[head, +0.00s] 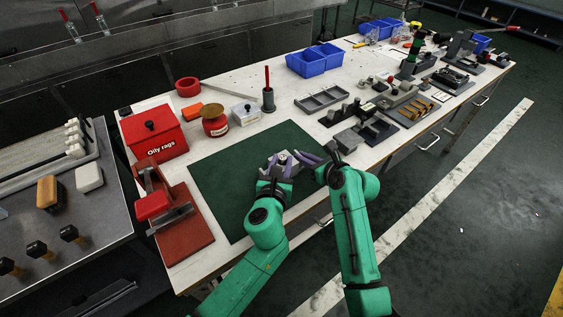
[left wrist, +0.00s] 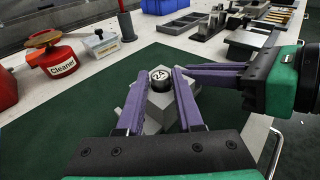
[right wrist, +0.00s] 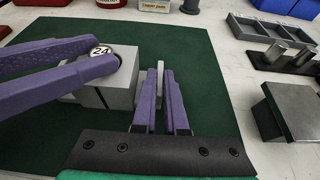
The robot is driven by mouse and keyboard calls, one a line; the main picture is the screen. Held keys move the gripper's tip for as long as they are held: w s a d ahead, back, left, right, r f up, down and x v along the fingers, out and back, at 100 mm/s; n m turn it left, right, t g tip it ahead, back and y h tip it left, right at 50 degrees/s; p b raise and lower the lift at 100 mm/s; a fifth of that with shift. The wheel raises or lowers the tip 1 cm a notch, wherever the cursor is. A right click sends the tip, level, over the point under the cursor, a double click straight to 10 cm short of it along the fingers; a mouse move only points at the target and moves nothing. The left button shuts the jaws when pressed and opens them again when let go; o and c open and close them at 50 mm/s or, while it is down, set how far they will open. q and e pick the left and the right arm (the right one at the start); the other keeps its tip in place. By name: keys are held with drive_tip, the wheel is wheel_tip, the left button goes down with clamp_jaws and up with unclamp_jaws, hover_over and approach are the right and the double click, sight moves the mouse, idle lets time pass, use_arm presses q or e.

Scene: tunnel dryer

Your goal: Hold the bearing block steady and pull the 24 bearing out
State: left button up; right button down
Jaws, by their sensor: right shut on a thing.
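The grey bearing block (left wrist: 157,112) stands on the green mat, and it also shows in the right wrist view (right wrist: 122,75). The 24 bearing (left wrist: 160,77), a dark ring with a white numbered face, sits at the block's top. My left gripper (left wrist: 160,72) is open, its purple fingertips on either side of the bearing, with a small gap visible. My right gripper (right wrist: 161,72) is shut on a thin pale upright part beside the block, seemingly part of it. Where that part joins the block is hidden. In the head view, the fingers partly cover the block.
The green mat (head: 225,185) is otherwise clear. A red oily-rags box (head: 152,132), a red cleaner can (head: 214,122) and a grey divided tray (head: 321,98) stand around it. Dark fixtures (head: 368,132) stand to the right of the mat. The bench's front edge is close to my arms.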

use_arm(q)
clamp_jaws()
drive_tip(key=shift+r, duration=0.65)
idle(0.5)
drive_tip(key=shift+r, duration=0.7)
drive_tip(key=shift+r, duration=2.45)
